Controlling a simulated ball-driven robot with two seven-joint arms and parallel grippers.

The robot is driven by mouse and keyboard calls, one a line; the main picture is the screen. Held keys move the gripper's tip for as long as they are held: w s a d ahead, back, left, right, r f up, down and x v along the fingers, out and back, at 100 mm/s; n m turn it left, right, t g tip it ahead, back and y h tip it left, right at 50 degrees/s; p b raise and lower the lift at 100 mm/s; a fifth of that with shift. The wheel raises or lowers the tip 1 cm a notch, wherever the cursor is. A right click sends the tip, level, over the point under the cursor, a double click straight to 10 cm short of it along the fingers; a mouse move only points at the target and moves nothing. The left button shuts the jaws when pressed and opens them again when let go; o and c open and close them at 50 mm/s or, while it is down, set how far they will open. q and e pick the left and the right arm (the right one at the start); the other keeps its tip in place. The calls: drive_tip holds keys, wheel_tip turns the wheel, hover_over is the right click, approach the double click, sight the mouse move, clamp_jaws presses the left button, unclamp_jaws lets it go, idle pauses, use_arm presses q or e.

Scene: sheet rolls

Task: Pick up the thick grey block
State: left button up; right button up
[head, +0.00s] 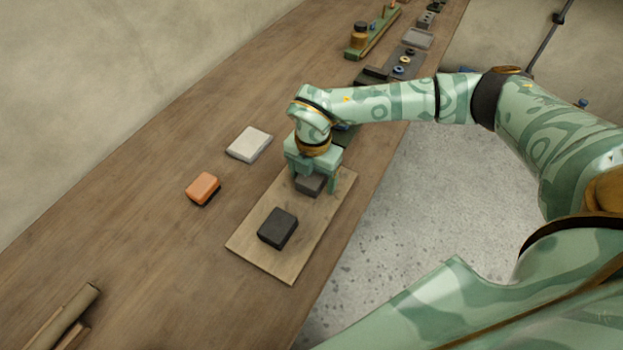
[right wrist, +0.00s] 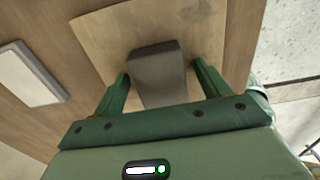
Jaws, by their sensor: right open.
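The thick grey block (head: 311,184) lies on a light wooden board (head: 262,258), toward its far end. My right gripper (head: 314,183) is over this block, fingers pointing down. In the right wrist view the grey block (right wrist: 158,75) shows between the two open fingers (right wrist: 160,90), with a finger on each side. I cannot tell whether the fingers touch it. In the head view the gripper hides part of the block. My left gripper is not in view.
A black block (head: 278,228) lies nearer on the same board. An orange block (head: 203,189) and a pale flat block (head: 249,145) lie left of the board. Brown rolls (head: 62,318) lie at the lower left. A green tool (head: 372,35) and small parts stand farther along the bench.

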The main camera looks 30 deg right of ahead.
sight(314, 174)
drive_tip(key=shift+r, duration=0.1)
drive_tip(key=c, duration=1.1)
